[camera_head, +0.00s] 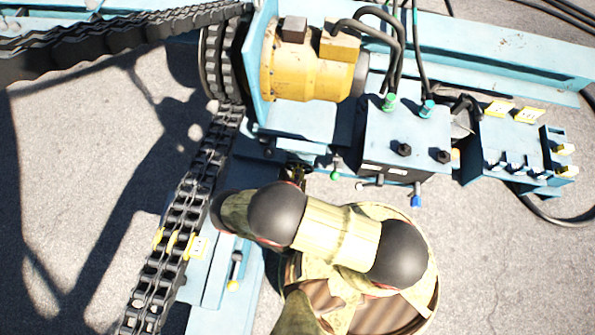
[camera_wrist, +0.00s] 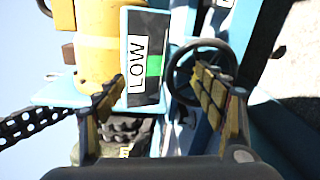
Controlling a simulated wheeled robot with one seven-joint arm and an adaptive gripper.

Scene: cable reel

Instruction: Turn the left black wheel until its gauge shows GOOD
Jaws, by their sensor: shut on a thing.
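In the wrist view the black wheel (camera_wrist: 173,82) is a thin round handwheel on the blue machine, partly covered by my right finger. Beside it, a dark gauge panel (camera_wrist: 140,88) has a white label reading LOW (camera_wrist: 138,60) and a green patch (camera_wrist: 154,66). My gripper (camera_wrist: 160,78) has its two yellow-padded fingers on either side of the wheel's left part and is shut on the wheel. The exact contact is not clear.
In the head view a yellow motor (camera_head: 305,62) sits on the blue frame, with a valve block (camera_head: 405,135) and hoses to its right. A heavy black chain (camera_head: 190,200) runs down on the left. Bare grey ground (camera_head: 490,270) lies at the lower right.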

